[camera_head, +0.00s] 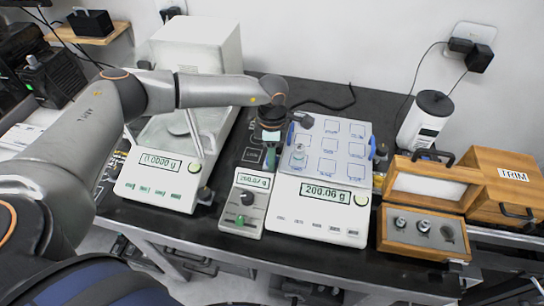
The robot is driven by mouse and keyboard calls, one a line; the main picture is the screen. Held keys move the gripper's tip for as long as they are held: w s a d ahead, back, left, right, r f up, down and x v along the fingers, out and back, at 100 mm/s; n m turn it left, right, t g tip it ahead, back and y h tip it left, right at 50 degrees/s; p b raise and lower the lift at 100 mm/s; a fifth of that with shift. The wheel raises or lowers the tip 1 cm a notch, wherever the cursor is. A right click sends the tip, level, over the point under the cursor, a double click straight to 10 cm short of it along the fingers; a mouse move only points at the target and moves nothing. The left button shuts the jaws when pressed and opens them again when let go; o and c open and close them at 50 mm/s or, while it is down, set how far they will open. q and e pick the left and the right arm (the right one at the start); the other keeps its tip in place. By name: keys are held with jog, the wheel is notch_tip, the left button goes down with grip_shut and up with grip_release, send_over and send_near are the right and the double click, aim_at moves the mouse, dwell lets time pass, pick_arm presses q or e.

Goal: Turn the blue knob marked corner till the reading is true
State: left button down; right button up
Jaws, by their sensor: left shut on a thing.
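The weighing scale (318,222) has a wide pale platform with several blue-outlined squares, and its display (325,192) appears to read 200.06 g. A blue knob (290,134) is on the platform's left edge, and another blue knob (372,146) is on its right edge. Any marking on them is too small to read. My left gripper (284,128) is at the left blue knob and shut on it; the wrist and fingers partly hide the grip. A small metal weight (298,151) stands on the left part of the platform. My right gripper is out of view.
A white balance (155,185) showing 0.0000 g is further left. Wooden boxes (510,180), a weight tray (425,235) and a white canister (424,120) crowd the right.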

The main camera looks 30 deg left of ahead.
pick_arm(q)
jog(key=m+b, duration=0.1)
jog(key=m, duration=0.2)
jog(key=shift+w+b, duration=0.1)
jog(key=shift+b, duration=0.3)
jog(key=shift+r+m+b, duration=0.1)
jog(key=shift+m+b, duration=0.65)
jog(key=shift+m, duration=0.85)
jog(key=c, duration=0.7)
grip_release()
jog(key=shift+c, duration=0.2)
notch_tip(320, 180, up, 13)
jog(key=b, duration=0.1)
jog(key=shift+f, duration=0.2)
